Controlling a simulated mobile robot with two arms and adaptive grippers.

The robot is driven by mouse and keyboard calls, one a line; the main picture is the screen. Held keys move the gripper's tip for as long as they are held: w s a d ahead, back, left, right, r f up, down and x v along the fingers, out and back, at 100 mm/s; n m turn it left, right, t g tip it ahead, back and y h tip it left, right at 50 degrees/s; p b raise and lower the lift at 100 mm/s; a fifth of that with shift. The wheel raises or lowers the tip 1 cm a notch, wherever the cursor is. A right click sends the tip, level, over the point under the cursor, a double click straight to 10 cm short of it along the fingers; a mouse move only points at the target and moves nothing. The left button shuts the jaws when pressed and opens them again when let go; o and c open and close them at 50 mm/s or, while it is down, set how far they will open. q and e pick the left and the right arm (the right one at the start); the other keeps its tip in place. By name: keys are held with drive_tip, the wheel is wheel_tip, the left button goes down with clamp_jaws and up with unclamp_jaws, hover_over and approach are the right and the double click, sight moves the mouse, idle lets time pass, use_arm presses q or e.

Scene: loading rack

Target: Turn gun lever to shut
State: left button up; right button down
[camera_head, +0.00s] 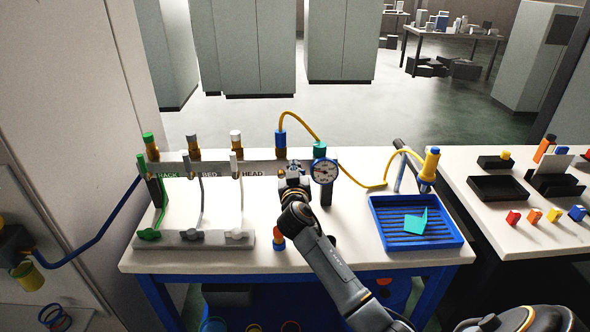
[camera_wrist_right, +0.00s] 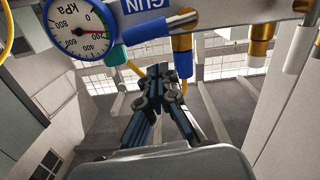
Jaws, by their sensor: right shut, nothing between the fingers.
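In the right wrist view, which is upside down, a bar with a blue end and white part, apparently the gun lever (camera_wrist_right: 147,32), lies sideways beside the GUN label (camera_wrist_right: 146,5). A blue hose connector (camera_wrist_right: 183,62) sits behind my fingertips. My right gripper (camera_wrist_right: 159,72) is shut and empty, its fingers together just clear of the bar. In the head view, my right gripper (camera_head: 295,174) is in front of the manifold rail and hides the lever and label. My left gripper is not in view.
A pressure gauge (camera_head: 323,171) is close to my right gripper. RACK, BED and HEAD valves line the rail (camera_head: 262,168) leftward. A yellow hose (camera_head: 356,180) loops to the right. A blue tray (camera_head: 386,240) with a teal piece (camera_head: 415,222) stands on the bench.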

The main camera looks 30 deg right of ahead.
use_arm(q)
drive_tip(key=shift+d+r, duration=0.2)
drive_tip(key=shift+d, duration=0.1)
use_arm(e)
drive_tip(key=shift+d+f, duration=0.2)
drive_tip(key=shift+f, duration=1)
use_arm(q)
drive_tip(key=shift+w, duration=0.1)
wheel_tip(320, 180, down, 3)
drive_tip(key=b, duration=0.3)
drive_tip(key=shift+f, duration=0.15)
use_arm(e)
drive_tip(key=shift+d+f+m, duration=0.2)
drive_tip(key=shift+f+m, duration=0.45)
drive_tip(key=shift+m, duration=0.05)
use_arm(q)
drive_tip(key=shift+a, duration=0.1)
